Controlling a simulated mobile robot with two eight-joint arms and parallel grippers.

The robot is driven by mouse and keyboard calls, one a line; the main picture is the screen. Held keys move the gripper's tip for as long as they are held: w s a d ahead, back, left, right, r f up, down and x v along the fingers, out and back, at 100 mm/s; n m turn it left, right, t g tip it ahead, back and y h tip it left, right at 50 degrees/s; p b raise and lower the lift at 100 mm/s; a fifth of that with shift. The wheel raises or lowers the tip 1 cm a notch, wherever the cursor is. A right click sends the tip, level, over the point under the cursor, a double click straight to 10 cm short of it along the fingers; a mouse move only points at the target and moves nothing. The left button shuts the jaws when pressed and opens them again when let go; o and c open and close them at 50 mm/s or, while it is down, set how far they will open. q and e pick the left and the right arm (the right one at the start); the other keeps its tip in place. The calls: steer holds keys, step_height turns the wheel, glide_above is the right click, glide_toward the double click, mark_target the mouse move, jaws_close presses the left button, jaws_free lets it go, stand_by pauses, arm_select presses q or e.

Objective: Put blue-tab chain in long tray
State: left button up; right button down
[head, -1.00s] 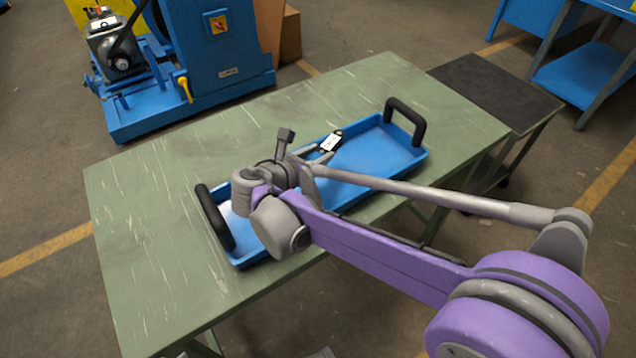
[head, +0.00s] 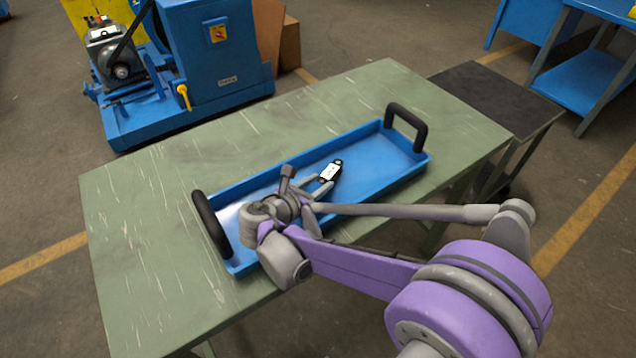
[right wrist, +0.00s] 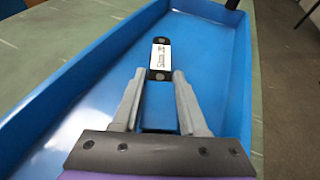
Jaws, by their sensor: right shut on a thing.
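The long tray (head: 395,158) is blue with a black handle at each end and sits on the green table. My right gripper (head: 319,186) is over the tray's middle, its fingers shut on the blue tab (right wrist: 158,105) of the chain. The chain's black link with a white label (head: 331,171) sticks out past the fingertips, within the tray's outline. It also shows in the right wrist view (right wrist: 160,58), in front of the blue tray floor. I cannot tell whether the chain touches the floor. My left gripper is out of view.
The green table (head: 140,230) is bare around the tray. A dark low table (head: 495,100) adjoins its right side. A blue machine (head: 215,50) stands behind, and a blue bench (head: 585,75) stands at the back right.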

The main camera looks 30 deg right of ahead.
steer(key=shift+c, duration=2.2)
jaws_free()
steer(key=shift+r, duration=0.1)
steer(key=p+v, duration=0.1)
steer(key=v, duration=1.1)
steer(key=shift+p, duration=0.35)
